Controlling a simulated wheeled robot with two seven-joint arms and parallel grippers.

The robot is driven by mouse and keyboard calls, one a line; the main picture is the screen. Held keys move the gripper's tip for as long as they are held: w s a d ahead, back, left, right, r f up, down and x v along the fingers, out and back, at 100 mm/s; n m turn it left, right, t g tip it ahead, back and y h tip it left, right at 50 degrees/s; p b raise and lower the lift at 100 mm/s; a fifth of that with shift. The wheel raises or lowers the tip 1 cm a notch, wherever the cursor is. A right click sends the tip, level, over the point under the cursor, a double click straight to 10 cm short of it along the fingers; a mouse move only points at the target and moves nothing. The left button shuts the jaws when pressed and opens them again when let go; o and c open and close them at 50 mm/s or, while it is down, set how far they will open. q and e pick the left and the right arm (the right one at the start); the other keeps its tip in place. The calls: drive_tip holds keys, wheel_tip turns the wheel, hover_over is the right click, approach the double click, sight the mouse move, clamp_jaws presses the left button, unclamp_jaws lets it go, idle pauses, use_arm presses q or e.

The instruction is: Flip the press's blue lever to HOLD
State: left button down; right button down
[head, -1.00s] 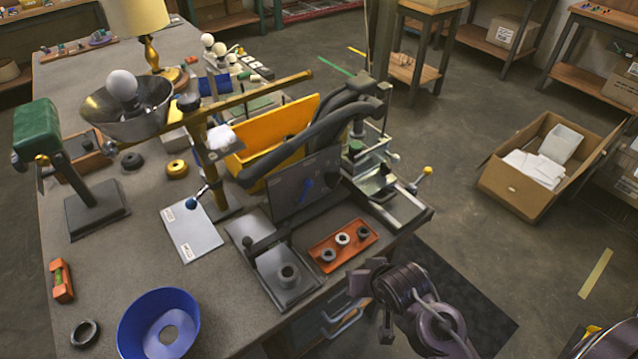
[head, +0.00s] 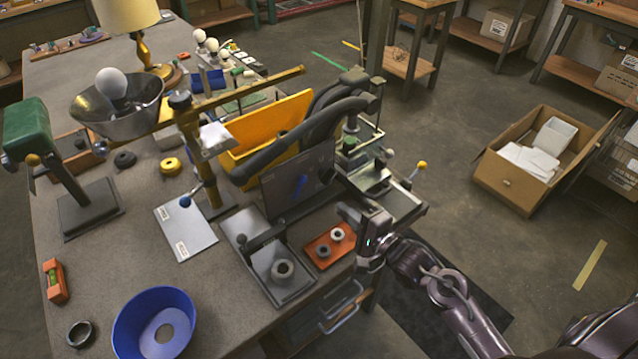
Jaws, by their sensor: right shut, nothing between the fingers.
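The blue lever (head: 299,187) sits on the face of an upright dark panel (head: 275,197) at the press, near the bench's right side. It looks slightly tilted, top to the right. Any marking beside it is too small to read, so I cannot tell its setting. My right gripper (head: 349,213) is shut and empty, to the right of and below the lever, apart from it. It is above the right end of the orange tray (head: 318,256) and hides part of it. My left gripper is not in view.
Thick black curved arms (head: 290,145) and a yellow bin (head: 265,125) stand behind the panel. A blue ball-ended handle (head: 186,201) is to the left. A metal fixture (head: 372,178) stands behind my gripper.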

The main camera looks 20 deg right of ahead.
sight(298, 189)
drive_tip(key=shift+w+d+r+m+t+y, duration=0.1)
drive_tip(key=shift+d+r+m+t+y, duration=0.3)
drive_tip(key=shift+m, duration=0.5)
drive_tip(key=shift+a+r, duration=0.1)
drive_tip(key=shift+r, duration=0.05)
drive_tip(key=p+x, duration=0.1)
drive_tip(key=x, duration=0.9)
drive_tip(key=shift+p, duration=0.4)
drive_tip(key=shift+r, duration=0.15)
